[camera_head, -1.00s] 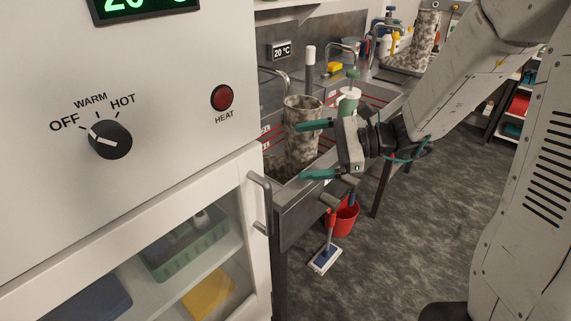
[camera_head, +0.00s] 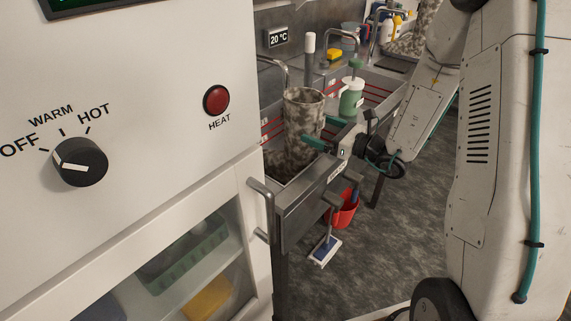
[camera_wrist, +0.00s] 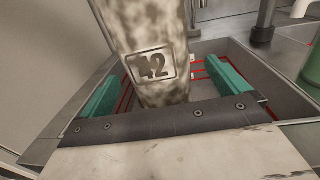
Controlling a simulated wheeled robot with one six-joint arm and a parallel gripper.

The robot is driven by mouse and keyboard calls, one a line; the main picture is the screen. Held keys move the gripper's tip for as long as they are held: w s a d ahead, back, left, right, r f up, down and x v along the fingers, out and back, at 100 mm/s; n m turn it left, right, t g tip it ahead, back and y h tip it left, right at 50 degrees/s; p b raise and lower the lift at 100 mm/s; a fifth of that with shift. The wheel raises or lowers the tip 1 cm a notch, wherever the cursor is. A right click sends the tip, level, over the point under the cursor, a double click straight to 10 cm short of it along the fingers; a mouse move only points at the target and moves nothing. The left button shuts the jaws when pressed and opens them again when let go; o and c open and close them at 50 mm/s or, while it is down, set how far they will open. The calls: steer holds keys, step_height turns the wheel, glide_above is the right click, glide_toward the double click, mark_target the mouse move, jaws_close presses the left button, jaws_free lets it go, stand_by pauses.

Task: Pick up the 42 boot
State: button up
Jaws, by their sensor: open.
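The 42 boot (camera_head: 303,108) is a tall mottled grey-brown boot standing upright in the near sink basin (camera_head: 310,195). In the wrist view the boot (camera_wrist: 150,30) shows its framed number 42 on the shaft, and its lower part is hidden by my gripper. My gripper (camera_head: 327,133) is open with teal fingers. In the wrist view the fingers (camera_wrist: 168,85) stand on either side of the boot's shaft, with a gap visible on both sides. The gripper holds nothing.
A green-and-white bottle (camera_head: 351,98) stands behind the boot, with taps (camera_head: 343,44) at the back wall. A white cabinet with a HEAT button (camera_head: 216,100) fills the left.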

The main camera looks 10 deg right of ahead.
mark_target(281, 137)
steer(key=x, duration=0.6)
steer(key=shift+s+a+r, duration=0.1)
steer(key=shift+s+r, duration=0.1)
steer(key=c, duration=1.8)
